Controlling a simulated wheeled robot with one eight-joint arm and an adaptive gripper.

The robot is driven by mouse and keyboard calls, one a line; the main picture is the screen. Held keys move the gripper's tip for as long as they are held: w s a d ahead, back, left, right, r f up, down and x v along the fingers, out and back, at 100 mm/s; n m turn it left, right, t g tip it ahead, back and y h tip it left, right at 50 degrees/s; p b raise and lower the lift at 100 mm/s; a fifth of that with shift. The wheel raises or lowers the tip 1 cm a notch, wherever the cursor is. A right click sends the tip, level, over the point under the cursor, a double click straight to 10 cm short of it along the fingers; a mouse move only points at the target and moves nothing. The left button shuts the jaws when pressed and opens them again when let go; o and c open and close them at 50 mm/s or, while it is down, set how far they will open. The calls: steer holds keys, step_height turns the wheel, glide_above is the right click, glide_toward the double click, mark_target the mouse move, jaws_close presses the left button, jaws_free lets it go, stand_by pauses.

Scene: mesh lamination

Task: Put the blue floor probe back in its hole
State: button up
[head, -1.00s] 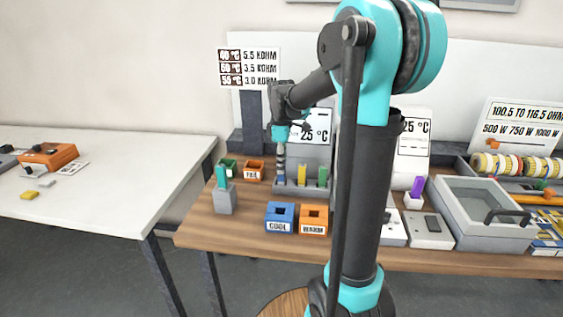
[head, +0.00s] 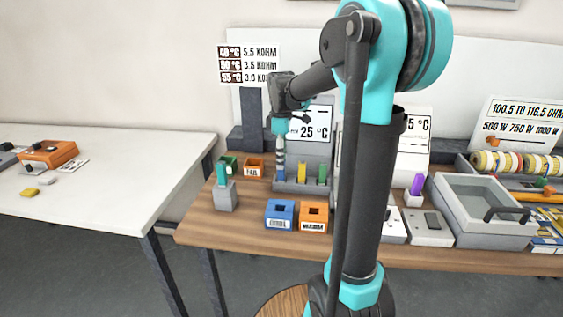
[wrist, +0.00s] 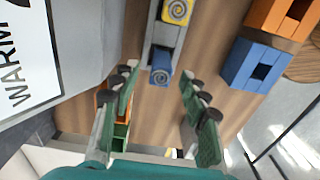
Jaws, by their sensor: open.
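The grey probe holder (head: 300,190) stands on the wooden bench and holds a yellow probe (head: 301,173) and a green probe (head: 322,174). My gripper (head: 281,162) is above the blue probe. In the wrist view my gripper (wrist: 160,88) is open, its fingers apart on both sides of the probe with gaps.
A blue COOL box (head: 281,222) and an orange WARM box (head: 314,227) stand in front of the holder. A grey block with a teal piece (head: 224,197) stands left. Green (head: 229,163) and orange (head: 254,174) boxes are behind. A 25 °C display panel (head: 312,125) rises close behind.

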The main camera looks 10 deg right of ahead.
step_height(320, 180, up, 10)
steer(key=shift+r, duration=0.15)
steer(key=shift+s, duration=0.1)
stand_by(0.3)
